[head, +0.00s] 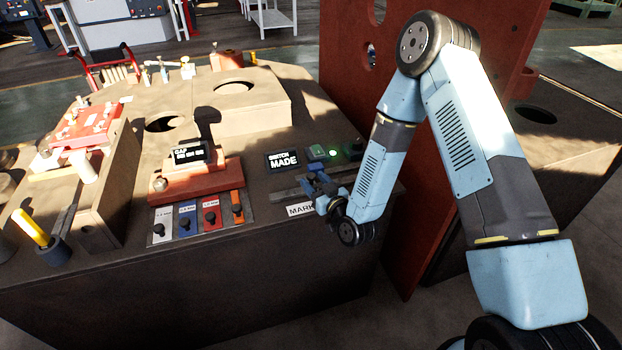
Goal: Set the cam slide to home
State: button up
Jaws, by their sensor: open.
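A dark grey rail (287,194), which looks like the cam slide's track, lies along the right front of the bench. My gripper (319,184) is low over the rail's middle, fingers pointing at it, and is open. The cam slide's moving part cannot be told apart from my fingers and wrist, which cover that stretch. Whether the fingers touch it cannot be seen. A white label (299,210) below the rail reads "MARK", its right end hidden by my wrist. A black display (283,161) behind the rail reads "SWITCH MADE". A green lamp (332,153) beside it is lit.
Left of the rail stand a red-brown block with a "GAP" display (191,153) and several coloured, labelled gauge strips (210,218). A yellow-handled tool (32,228) stands far left. A tall red plate (440,110) rises behind my arm, close to it.

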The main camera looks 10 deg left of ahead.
jog(key=shift+x, duration=1.15)
jog(key=shift+c, duration=0.2)
grip_shut()
